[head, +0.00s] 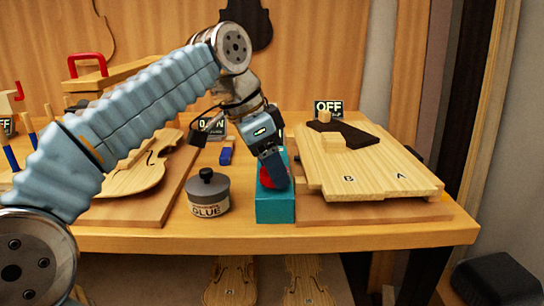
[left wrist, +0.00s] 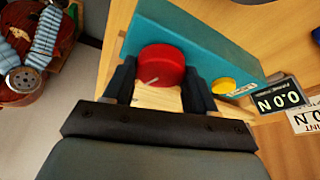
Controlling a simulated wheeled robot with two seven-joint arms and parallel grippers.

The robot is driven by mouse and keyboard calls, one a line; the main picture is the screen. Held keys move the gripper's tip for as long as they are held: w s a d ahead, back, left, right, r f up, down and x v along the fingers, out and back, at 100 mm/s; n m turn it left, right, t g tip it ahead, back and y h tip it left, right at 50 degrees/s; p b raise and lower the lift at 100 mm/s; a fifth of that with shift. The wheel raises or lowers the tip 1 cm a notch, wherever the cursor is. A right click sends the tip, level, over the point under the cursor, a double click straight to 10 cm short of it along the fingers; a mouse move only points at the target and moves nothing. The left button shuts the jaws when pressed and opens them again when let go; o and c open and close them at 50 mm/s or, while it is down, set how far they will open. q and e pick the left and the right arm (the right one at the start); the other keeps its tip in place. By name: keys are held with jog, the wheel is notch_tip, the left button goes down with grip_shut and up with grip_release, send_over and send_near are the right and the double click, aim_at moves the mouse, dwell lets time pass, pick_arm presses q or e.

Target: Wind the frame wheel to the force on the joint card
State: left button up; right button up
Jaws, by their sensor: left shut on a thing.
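The teal frame (head: 275,207) stands at the front of the bench, right of the glue pot. Its red wheel (head: 272,178) faces the front and is partly covered by my left gripper (head: 272,172), which comes down from above. In the left wrist view, the fingers sit on both sides of the red wheel (left wrist: 161,65), shut on it; a pale mark shows on its face. A dark display (left wrist: 280,99) reads 0.0 N. The joint card (left wrist: 304,120) beside it is cut off by the picture edge, and its number is not readable. My right gripper is not in view.
The glue pot (head: 208,193) stands close to the frame's left. A violin body (head: 138,172) lies on a board further left. A pale board (head: 372,168) marked B and A lies to the right. A yellow button (left wrist: 223,86) is on the frame.

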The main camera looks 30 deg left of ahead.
pick_arm(q)
jog(key=o, duration=1.1)
jog(key=shift+c, duration=0.2)
jog(key=p+v, duration=0.3)
jog(key=v, duration=1.1)
jog(key=shift+a+f, duration=0.1)
jog(key=shift+f, duration=0.05)
